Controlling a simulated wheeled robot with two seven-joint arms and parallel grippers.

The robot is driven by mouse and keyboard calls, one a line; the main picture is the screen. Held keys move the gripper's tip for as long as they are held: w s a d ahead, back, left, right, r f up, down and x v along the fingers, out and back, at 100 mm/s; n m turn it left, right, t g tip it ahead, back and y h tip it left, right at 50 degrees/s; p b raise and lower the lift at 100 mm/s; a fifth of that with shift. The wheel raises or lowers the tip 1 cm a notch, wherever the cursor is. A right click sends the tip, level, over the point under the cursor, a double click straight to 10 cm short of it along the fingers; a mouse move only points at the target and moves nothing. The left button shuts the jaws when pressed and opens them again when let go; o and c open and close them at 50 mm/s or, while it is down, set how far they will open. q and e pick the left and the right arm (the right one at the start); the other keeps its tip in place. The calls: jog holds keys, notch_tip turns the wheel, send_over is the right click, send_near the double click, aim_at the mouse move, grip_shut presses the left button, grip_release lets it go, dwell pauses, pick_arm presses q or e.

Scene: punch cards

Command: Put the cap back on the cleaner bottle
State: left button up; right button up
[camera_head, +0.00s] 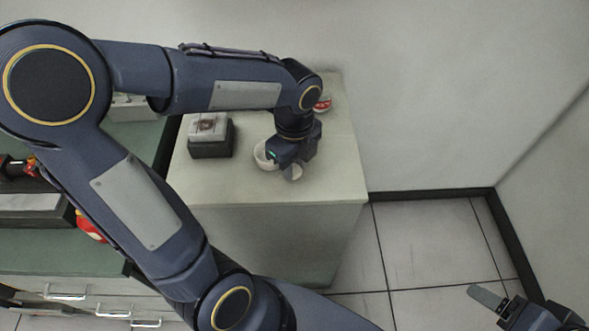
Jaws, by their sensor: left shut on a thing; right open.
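My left gripper (290,167) is low over the pale cabinet top, pointing down. It is shut on a small pale thing, mostly hidden by the gripper. A white round thing with an open rim (262,156) shows at the gripper's left side; I cannot tell whether it is the cap or a separate cup. A red and white thing (323,104) stands behind my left wrist, partly hidden; I cannot tell whether it is the cleaner bottle. My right gripper (487,299) is open and empty at the bottom right, over the floor, far from the cabinet.
A dark box with a white pack on it (210,138) stands at the left of the pale cabinet top (325,185). A green counter with drawers (60,255) lies at the left, behind my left arm. Tiled floor (425,245) is clear at the right, bounded by walls.

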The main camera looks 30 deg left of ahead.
pick_arm(q)
jog(key=s+d+r, duration=0.5)
jog(key=s+r, duration=0.4)
jog(key=s, duration=0.4)
jog(key=shift+r, duration=0.25)
pick_arm(e)
jog(key=shift+f, duration=0.2)
pick_arm(q)
jog(key=shift+d, duration=0.1)
pick_arm(e)
jog(key=shift+o, duration=0.5)
